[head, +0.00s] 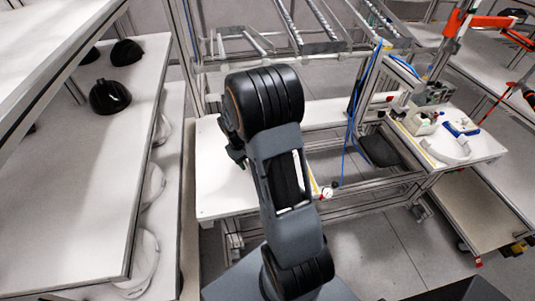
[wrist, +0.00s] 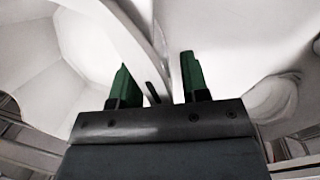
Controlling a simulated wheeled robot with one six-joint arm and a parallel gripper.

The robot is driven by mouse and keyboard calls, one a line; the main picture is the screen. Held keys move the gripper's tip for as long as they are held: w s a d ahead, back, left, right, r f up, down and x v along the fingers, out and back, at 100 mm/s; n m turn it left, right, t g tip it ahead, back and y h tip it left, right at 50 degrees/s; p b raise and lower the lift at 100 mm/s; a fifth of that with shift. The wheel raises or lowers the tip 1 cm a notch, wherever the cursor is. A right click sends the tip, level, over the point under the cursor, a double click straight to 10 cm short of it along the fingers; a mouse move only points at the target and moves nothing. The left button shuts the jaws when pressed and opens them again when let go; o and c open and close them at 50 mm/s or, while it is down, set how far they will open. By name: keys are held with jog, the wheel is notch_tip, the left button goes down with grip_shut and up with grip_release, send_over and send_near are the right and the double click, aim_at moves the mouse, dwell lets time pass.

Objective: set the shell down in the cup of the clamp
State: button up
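My gripper shows in the wrist view (wrist: 158,80) as two green fingers standing apart, with the thin edge of a white shell (wrist: 128,35) running between them. A gap shows beside the left finger; the right finger is close to the wall. I cannot tell whether the fingers press on it.
On the left, a shelf (head: 85,200) holds black helmet shells (head: 109,97), with white shells (head: 140,262) on the level below. The middle white table (head: 222,185) has bare surface beside my arm. A metal rack (head: 300,45) and blue hoses (head: 352,120) stand behind it.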

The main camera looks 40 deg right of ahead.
grip_shut()
dwell(0.6)
